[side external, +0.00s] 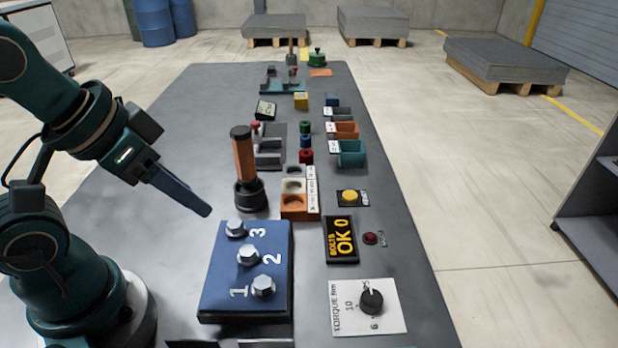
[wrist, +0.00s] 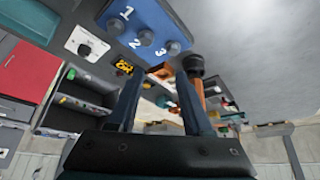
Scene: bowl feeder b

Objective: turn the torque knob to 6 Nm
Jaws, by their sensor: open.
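The torque knob (side external: 371,301) is a black round knob on a white plate (side external: 343,322) marked "TORQUE Nm", at the front right of the table. The numbers 10 and 6 are readable on the plate; another mark by the knob's upper edge is too small to read. A light mark on the knob seems to sit on its far side, away from the 6. In the wrist view the knob (wrist: 84,50) shows at the upper left. My gripper (side external: 207,211) is up and left of the blue bolt block, well apart from the knob. In the wrist view its two fingers (wrist: 160,76) are apart with nothing held.
The blue block (side external: 215,285) with three bolts stands between my gripper and the plate. An orange-handled tool (side external: 244,160) stands upright behind it. A display (side external: 341,240) reads "BOLTS OK 0", near a yellow button (side external: 349,197) and a red one (side external: 370,238). Bins and parts lie farther back.

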